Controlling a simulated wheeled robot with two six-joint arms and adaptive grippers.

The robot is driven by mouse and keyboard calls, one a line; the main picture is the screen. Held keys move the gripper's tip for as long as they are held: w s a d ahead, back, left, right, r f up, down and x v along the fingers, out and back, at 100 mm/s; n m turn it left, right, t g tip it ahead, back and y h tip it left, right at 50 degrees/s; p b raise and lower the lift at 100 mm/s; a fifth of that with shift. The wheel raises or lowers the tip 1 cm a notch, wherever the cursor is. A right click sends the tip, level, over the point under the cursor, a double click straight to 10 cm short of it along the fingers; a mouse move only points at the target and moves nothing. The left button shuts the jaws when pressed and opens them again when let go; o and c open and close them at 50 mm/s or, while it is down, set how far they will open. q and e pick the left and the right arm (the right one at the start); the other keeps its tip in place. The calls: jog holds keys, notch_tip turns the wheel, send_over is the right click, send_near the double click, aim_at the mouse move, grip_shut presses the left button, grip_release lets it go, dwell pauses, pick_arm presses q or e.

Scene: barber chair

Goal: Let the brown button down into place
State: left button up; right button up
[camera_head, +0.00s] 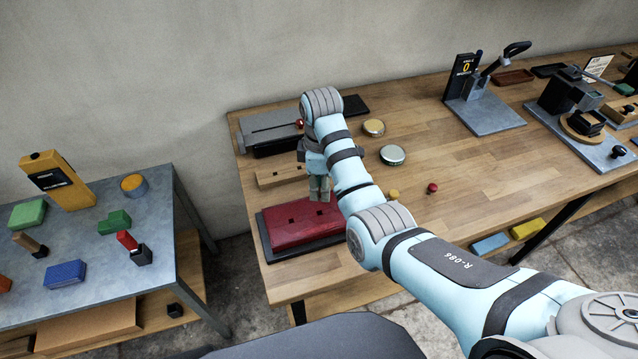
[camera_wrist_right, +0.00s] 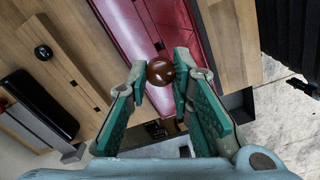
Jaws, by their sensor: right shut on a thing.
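The brown button (camera_wrist_right: 160,71) is a round, glossy knob between the fingertips of my right gripper (camera_wrist_right: 160,80) in the right wrist view. The gripper is shut on it. The red cushion (camera_wrist_right: 207,50) lies beyond the button, with a small dark square hole (camera_wrist_right: 158,46) just past it. In the head view, my right gripper (camera_head: 319,193) points down over the back part of the red cushion (camera_head: 290,236). The button cannot be made out there. I cannot tell whether it touches the cushion. My left gripper is not in view.
A wooden strip (camera_head: 268,178) and a dark slide device with a red knob (camera_head: 299,123) lie behind the cushion. Two round tins (camera_head: 392,155) and small yellow (camera_head: 394,194) and red (camera_head: 432,188) pieces lie to the right.

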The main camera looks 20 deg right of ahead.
aim_at(320, 198)
jog(key=shift+s+a+r+p, duration=0.1)
jog(key=shift+s+r+p, duration=0.2)
jog(key=shift+s, duration=0.05)
jog(key=shift+w+p, duration=0.2)
jog(key=shift+p, duration=0.1)
jog(key=shift+w+f, duration=0.25)
jog(key=shift+f, duration=0.3)
jog(key=shift+w+f, duration=0.25)
jog(key=shift+f, duration=0.25)
jog(key=shift+s+f+b, duration=0.25)
jog(key=shift+f+b, duration=0.1)
jog(key=shift+f, duration=0.05)
jog(key=shift+s+f, duration=0.1)
jog(key=shift+f, duration=0.35)
jog(key=shift+f+b, duration=0.5)
jog(key=shift+f, duration=0.35)
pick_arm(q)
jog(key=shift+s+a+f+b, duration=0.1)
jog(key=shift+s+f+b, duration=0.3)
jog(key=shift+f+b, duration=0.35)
pick_arm(e)
jog(key=shift+f, duration=1.4)
jog(key=o, duration=0.9)
